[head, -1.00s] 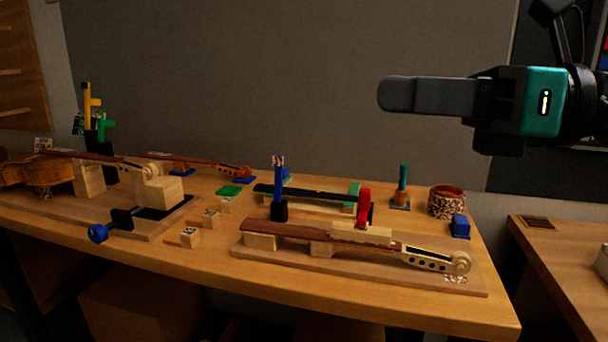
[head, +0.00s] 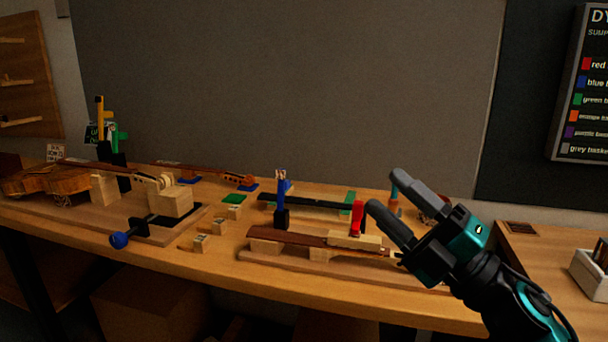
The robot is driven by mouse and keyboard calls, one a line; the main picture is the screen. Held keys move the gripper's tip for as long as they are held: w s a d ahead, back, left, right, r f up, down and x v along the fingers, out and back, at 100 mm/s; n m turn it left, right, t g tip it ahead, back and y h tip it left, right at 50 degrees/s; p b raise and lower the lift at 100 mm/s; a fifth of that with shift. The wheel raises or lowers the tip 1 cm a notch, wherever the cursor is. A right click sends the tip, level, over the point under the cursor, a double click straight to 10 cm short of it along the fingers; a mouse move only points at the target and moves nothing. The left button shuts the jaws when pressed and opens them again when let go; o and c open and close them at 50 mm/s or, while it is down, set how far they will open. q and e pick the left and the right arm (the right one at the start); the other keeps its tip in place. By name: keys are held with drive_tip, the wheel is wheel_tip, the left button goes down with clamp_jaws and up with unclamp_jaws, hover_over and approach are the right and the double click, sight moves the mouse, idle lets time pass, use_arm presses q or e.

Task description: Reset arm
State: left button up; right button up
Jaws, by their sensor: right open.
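My right gripper (head: 386,208) is open and empty. It is in front of the right part of the bench in the head view, its two dark fingers pointing up and to the left. It hides the scroll end of the near violin neck (head: 300,237) and most of a patterned ring-shaped holder behind it. The neck lies on wooden blocks on a board, with a red clamp (head: 357,218) standing at its block. I cannot tell whether the gripper touches anything. My left gripper is not in view.
The workbench (head: 215,262) also bears a violin body (head: 45,180) at the left, a blue-handled clamp (head: 120,240), a blue upright tool (head: 281,200) and small labelled blocks (head: 200,243). A second table with a white box (head: 590,278) stands at the right. Open air lies above the bench.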

drive_tip(key=s+d+f+m+t+h+p, duration=0.1)
drive_tip(key=d+f+m+h+p, duration=0.1)
drive_tip(key=f+m+h, duration=0.65)
drive_tip(key=s+d+f+m+t+h+p, duration=0.1)
drive_tip(key=d+f+m+h, duration=0.3)
drive_tip(key=f+m, duration=0.7)
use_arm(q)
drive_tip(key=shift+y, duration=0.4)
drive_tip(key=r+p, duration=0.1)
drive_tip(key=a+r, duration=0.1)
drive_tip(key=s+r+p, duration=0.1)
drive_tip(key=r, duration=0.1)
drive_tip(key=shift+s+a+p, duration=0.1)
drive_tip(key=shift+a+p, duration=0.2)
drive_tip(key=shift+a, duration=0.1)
use_arm(e)
drive_tip(key=s+f+m+g+h, duration=0.4)
drive_tip(key=s+f+m+g, duration=0.2)
drive_tip(key=s+f, duration=0.8)
wheel_tip(320, 180, down, 4)
drive_tip(key=shift+s+a+r, duration=0.1)
drive_tip(key=shift+s+a, duration=0.05)
drive_tip(key=shift+s, duration=0.15)
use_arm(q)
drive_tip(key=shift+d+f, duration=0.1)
